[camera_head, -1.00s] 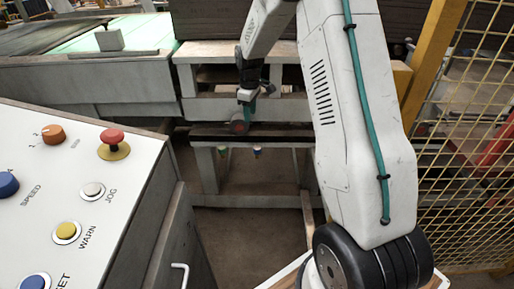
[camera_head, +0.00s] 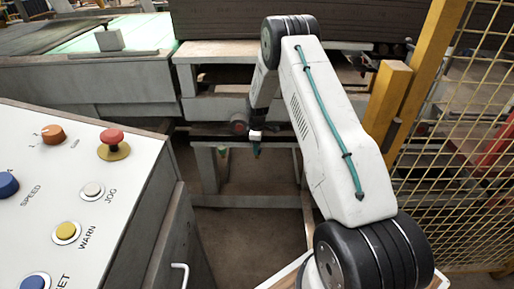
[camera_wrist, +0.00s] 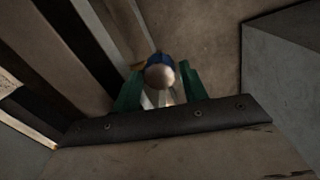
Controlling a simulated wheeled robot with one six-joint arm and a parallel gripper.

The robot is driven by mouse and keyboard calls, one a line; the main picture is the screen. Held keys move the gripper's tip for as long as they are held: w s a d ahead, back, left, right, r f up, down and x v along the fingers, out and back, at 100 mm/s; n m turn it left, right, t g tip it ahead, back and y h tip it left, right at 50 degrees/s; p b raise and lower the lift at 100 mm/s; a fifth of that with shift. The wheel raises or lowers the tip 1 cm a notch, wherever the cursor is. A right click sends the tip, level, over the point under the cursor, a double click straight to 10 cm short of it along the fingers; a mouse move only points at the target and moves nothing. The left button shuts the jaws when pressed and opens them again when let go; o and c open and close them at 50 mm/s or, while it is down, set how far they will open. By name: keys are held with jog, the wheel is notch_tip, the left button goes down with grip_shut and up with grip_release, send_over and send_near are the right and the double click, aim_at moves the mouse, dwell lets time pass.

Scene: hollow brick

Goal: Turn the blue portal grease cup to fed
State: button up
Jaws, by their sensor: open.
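The blue grease cup (camera_wrist: 160,72) shows in the wrist view as a blue collar with a rounded, pale metal end. My gripper (camera_wrist: 159,88) is open, with one green finger on each side of the cup; I cannot tell whether either finger touches it. In the head view my gripper (camera_head: 257,149) is just below the front edge of the portal beam (camera_head: 210,140) and hides the blue cup there. A green cup (camera_head: 223,151) hangs under the beam to the left of my gripper.
A dark bolted strip (camera_wrist: 170,121) crosses the wrist view and hides the lower part of my fingers. The control panel (camera_head: 125,190) stands at the left. A yellow post (camera_head: 388,100) and mesh fence (camera_head: 460,170) stand at the right. The floor below the beam is open.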

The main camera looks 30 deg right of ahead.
jog(key=shift+f, duration=0.35)
jog(key=c, duration=0.7)
